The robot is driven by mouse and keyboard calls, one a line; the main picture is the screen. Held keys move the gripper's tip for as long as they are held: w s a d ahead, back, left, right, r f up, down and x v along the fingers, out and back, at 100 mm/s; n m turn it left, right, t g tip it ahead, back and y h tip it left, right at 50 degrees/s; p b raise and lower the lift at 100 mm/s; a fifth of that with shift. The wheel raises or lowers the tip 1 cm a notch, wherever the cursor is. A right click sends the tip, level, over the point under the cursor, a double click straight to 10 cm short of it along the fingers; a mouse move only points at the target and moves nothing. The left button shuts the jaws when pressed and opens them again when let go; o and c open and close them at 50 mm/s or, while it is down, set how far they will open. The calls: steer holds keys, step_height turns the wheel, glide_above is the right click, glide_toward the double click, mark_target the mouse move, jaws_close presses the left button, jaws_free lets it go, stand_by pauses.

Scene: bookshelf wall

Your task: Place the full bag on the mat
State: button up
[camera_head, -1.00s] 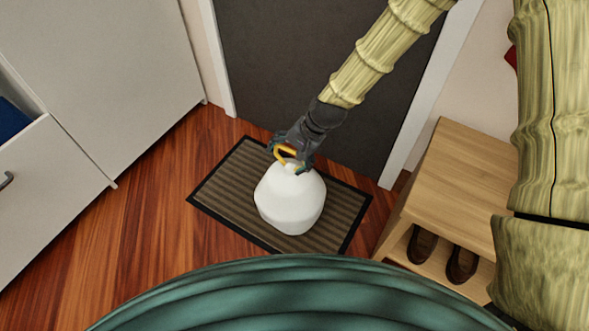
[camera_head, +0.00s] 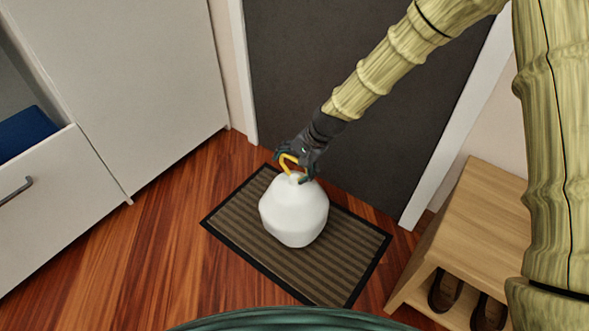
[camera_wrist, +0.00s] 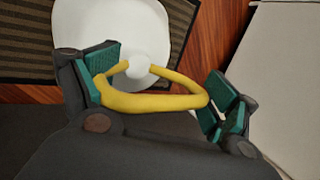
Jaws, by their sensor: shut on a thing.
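The full bag (camera_head: 294,213) is white and rounded, with a yellow loop handle (camera_head: 287,163) at its top. It appears upright over the left part of the striped brown mat (camera_head: 335,262), which has a black border. I cannot tell whether its bottom touches the mat. My gripper (camera_head: 297,165) is at the top of the bag, at the handle. In the wrist view, the yellow loop (camera_wrist: 150,103) lies between the green-padded fingers of my gripper (camera_wrist: 165,90), with the white bag (camera_wrist: 110,35) beyond. The fingers' exact contact with the loop is partly hidden.
A dark door (camera_head: 340,80) stands behind the mat. A wooden bench (camera_head: 480,225) with dark shoes (camera_head: 445,290) is at the right. A white cabinet (camera_head: 130,80) and an open drawer (camera_head: 60,180) with something blue inside are at the left. Wood floor is clear at the left.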

mark_target(291, 176)
steer(key=shift+f+b, duration=0.85)
steer(key=shift+f, duration=0.7)
steer(key=o, duration=1.9)
steer(key=p+v, duration=0.6)
steer(key=v, duration=0.6)
steer(key=shift+s, duration=0.1)
